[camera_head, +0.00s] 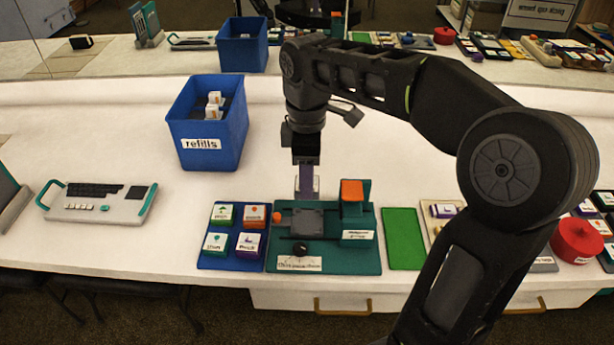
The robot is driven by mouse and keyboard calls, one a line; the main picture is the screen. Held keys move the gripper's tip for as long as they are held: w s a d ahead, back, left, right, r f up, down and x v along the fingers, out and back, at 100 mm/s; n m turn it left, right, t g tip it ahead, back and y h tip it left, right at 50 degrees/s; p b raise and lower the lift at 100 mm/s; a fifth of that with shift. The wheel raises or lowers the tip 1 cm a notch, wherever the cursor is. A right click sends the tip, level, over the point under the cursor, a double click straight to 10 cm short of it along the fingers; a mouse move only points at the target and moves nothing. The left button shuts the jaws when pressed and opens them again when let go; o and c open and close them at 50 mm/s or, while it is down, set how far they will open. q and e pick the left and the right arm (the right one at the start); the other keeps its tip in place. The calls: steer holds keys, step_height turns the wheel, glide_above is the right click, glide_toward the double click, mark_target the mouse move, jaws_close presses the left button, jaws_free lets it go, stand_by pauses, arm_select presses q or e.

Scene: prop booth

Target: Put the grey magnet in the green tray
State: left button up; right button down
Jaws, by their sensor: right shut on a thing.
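My right gripper (306,186) points down over the back edge of a teal device (370,258). It is shut on a small grey-purple thing (306,182), mostly hidden between the fingers, so I cannot tell for sure that it is the grey magnet. A flat green tray (403,238) lies right of the device and looks empty. My left gripper is not in view.
A blue tray (202,262) with several white-topped blocks adjoins the device on the left. A blue refills bin (190,150) stands behind it. A keyboard-like panel (98,202) lies left. A red round pot (577,240) is right. A mirror runs along the back.

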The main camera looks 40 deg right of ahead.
steer(key=shift+w+a+r+p, duration=0.15)
steer(key=shift+w+r+p, duration=0.15)
steer(key=shift+p, duration=0.25)
arm_select(q)
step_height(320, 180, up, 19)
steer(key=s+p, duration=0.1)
steer(key=p, duration=1.8)
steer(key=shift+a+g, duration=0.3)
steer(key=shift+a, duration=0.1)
arm_select(e)
steer(key=w+a+r+m, duration=0.7)
steer(key=w+a+m, duration=0.2)
steer(key=a, duration=0.3)
steer(key=shift+w+r+m, duration=0.15)
steer(key=shift+w+m, duration=0.2)
steer(key=shift+m, duration=0.45)
steer(key=shift+d, duration=0.1)
